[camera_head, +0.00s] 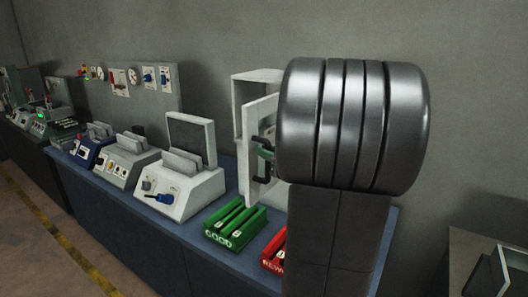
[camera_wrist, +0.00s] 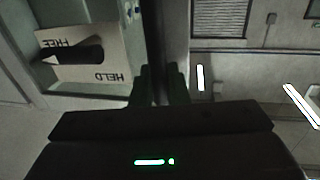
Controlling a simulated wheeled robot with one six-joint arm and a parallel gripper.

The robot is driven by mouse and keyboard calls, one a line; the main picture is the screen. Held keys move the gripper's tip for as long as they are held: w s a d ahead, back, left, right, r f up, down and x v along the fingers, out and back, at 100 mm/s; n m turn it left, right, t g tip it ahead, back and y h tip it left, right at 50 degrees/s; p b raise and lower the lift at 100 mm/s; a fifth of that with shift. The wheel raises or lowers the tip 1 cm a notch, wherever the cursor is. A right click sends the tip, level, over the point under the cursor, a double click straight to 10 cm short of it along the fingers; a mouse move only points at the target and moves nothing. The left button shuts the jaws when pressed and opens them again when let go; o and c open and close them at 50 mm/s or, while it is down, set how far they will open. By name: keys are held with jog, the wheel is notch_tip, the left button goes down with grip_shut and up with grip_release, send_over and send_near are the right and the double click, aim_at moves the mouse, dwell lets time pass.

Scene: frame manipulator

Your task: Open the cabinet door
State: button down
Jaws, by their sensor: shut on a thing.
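The white cabinet (camera_head: 243,92) stands on the blue bench, partly hidden behind my arm. Its white door (camera_head: 260,112) stands swung out at an angle from the cabinet body. A dark handle (camera_head: 262,178) is on the door. My gripper (camera_head: 265,148) is at the handle and shut on it; my arm hides most of the grip. In the wrist view the gripper fingers (camera_wrist: 158,85) close at a dark upright strip, and a pale card (camera_wrist: 90,58) marked HELD and FREE shows left of it.
A green tray (camera_head: 235,224) marked GOOD and a red tray (camera_head: 273,254) sit on the blue bench (camera_head: 130,215) in front of the cabinet. White machines (camera_head: 180,185) stand to the left. A grey table (camera_head: 465,262) is at the lower right.

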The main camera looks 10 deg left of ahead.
dwell(0.3)
jog(key=c, duration=1.5)
grip_release()
jog(key=b+v, duration=0.3)
jog(key=v, duration=1.1)
jog(key=shift+a, duration=0.1)
jog(key=shift+a, duration=0.1)
jog(key=shift+p+x, duration=1.5)
jog(key=shift+x, duration=5.35)
